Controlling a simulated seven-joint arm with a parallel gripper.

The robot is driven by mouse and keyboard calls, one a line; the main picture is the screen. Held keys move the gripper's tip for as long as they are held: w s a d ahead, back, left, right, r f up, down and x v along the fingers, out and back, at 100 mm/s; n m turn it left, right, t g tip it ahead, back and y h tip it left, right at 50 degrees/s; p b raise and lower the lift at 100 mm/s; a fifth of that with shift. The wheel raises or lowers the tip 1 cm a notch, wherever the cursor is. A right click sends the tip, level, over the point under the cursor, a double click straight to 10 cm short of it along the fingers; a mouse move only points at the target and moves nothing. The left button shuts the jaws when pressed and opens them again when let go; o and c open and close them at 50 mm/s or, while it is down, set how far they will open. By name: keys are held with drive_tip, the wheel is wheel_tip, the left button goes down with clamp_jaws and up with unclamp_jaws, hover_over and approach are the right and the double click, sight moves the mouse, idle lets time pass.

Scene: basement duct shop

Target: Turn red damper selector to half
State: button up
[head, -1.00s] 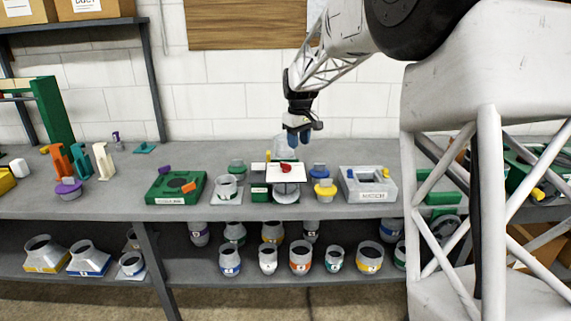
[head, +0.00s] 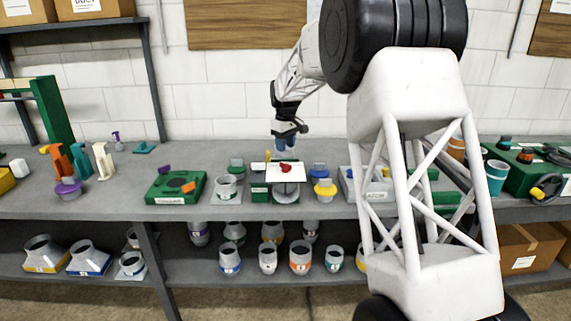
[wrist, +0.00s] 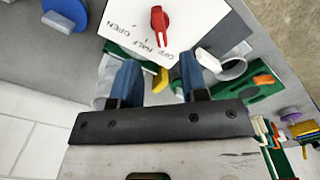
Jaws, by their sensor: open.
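The red damper selector (head: 286,168) is a small red knob on a white plate (head: 297,176) at the middle of the bench. In the wrist view the selector (wrist: 158,20) shows near the top, its narrow end towards the lettering OPEN, HALF, OFF on the plate (wrist: 200,22). That end lies around the HALF and OFF words; the exact mark is hard to tell. My gripper (head: 288,142) is above and behind the plate in the head view. In the wrist view its blue fingers (wrist: 159,78) are apart and empty, not touching the selector.
A blue-topped part (head: 319,168) and a yellow-topped can (head: 325,190) stand just right of the plate. A grey duct collar (head: 226,187) and green box (head: 175,188) stand to its left. The bench is bare between the green box and purple-topped part (head: 68,190).

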sight(285, 163)
drive_tip(key=shift+f, duration=0.1)
drive_tip(key=shift+f, duration=3.8)
clamp_jaws()
